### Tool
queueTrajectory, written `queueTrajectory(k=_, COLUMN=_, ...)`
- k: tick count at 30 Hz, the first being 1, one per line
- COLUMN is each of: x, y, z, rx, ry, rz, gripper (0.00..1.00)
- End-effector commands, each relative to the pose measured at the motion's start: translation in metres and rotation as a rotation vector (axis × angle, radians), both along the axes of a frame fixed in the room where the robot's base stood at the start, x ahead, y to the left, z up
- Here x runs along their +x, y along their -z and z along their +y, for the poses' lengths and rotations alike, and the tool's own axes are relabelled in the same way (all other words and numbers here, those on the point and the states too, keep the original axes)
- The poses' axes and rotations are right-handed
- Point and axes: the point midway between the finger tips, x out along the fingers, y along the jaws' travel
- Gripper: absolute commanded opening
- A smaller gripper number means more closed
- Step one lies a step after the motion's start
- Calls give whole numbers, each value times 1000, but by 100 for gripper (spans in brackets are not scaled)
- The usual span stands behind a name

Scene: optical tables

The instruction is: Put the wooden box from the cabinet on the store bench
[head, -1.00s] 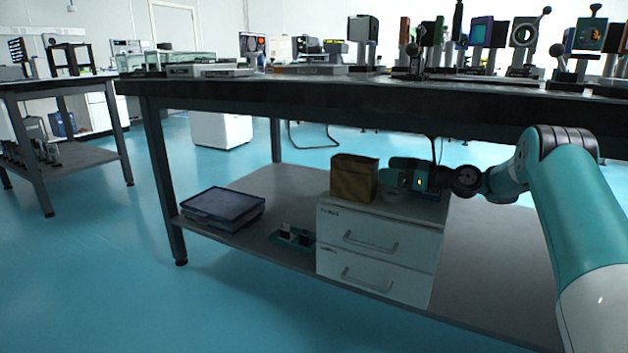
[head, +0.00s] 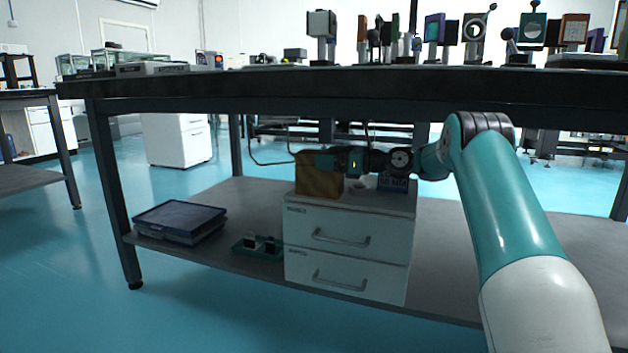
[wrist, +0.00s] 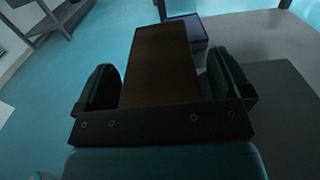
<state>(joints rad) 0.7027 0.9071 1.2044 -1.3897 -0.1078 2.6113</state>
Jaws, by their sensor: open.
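The wooden box (head: 318,177) is brown and stands upright on top of the white two-drawer cabinet (head: 346,247), on the lower shelf of the optical table. In the wrist view the wooden box (wrist: 160,65) lies between the two fingers of my gripper (wrist: 162,88), with a finger on each side. My gripper (head: 326,162) reaches in from the right under the tabletop. Its fingers are open, and a gap shows beside the box. The far finger is mostly hidden in the head view. I cannot tell which bench is the store bench.
The tabletop (head: 300,84) hangs low above my arm and carries several optical mounts. On the lower shelf, a dark blue case (head: 180,221) and a small green tray (head: 257,247) lie left of the cabinet. A dark patterned item (head: 393,184) stands behind my wrist on the cabinet.

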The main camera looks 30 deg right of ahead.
Motion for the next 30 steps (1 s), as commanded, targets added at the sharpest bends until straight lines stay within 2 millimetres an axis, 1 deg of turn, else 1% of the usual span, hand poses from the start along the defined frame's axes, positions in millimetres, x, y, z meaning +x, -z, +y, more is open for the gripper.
queueTrajectory(k=3, x=0, y=-1, z=-1, rx=0, ry=1, rz=0, gripper=96)
queueTrajectory(k=8, x=0, y=0, z=0, rx=0, ry=0, rz=0, gripper=59)
queueTrajectory(k=9, x=0, y=0, z=0, rx=0, ry=0, rz=0, gripper=50)
queueTrajectory(k=11, x=0, y=0, z=0, rx=0, ry=-1, rz=0, gripper=36)
queueTrajectory(k=12, x=0, y=0, z=1, rx=0, ry=-1, rz=0, gripper=27)
queueTrajectory(k=13, x=0, y=-2, z=1, rx=0, ry=-1, rz=-3, gripper=26)
queueTrajectory(k=14, x=0, y=-2, z=1, rx=0, ry=-2, rz=-3, gripper=20)
queueTrajectory(k=23, x=1, y=-5, z=2, rx=0, ry=-3, rz=-3, gripper=20)
queueTrajectory(k=29, x=1, y=-21, z=3, rx=0, ry=-4, rz=-3, gripper=20)
queueTrajectory(k=30, x=4, y=-23, z=6, rx=0, ry=-6, rz=-1, gripper=20)
